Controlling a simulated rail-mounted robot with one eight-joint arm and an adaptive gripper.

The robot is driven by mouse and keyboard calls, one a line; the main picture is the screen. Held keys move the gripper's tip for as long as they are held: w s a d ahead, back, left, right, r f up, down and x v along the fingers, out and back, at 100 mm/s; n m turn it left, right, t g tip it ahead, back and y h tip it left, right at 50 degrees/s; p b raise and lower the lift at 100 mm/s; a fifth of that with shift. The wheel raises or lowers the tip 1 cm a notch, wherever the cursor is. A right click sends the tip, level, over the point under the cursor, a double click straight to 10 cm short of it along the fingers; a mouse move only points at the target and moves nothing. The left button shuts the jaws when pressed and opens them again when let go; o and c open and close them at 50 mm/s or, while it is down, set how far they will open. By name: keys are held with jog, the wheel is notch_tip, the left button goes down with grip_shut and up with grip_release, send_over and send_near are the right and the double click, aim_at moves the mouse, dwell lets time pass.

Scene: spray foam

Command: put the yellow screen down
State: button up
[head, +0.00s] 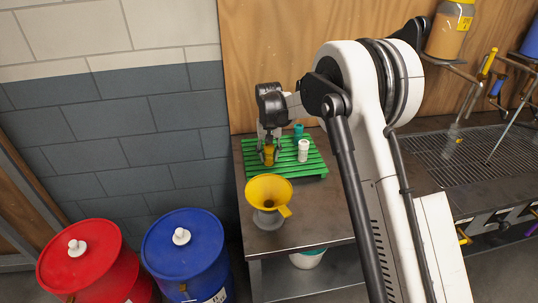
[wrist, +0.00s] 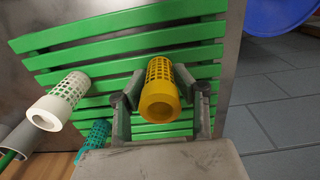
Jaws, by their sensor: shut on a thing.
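The yellow screen (wrist: 159,98) is a perforated cylinder with a solid ring at its near end. My gripper (wrist: 160,88) is shut on it, one finger on each side. In the head view my gripper (head: 269,146) is over the left part of the green slatted rack (head: 316,165), with the yellow screen (head: 268,157) low between its fingers. The screen appears upright at or just above the slats; I cannot tell whether it touches them. The green rack (wrist: 110,35) fills much of the wrist view behind the screen.
A white screen (head: 303,151) and a teal screen (head: 298,130) stand on the rack to the right. A yellow funnel (head: 269,190) stands on the table in front. Red (head: 88,262) and blue (head: 186,255) drums stand on the floor at left.

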jog(key=shift+f, duration=0.1)
jog(key=shift+f, duration=0.1)
jog(key=o, duration=1.2)
jog(key=shift+c, duration=0.2)
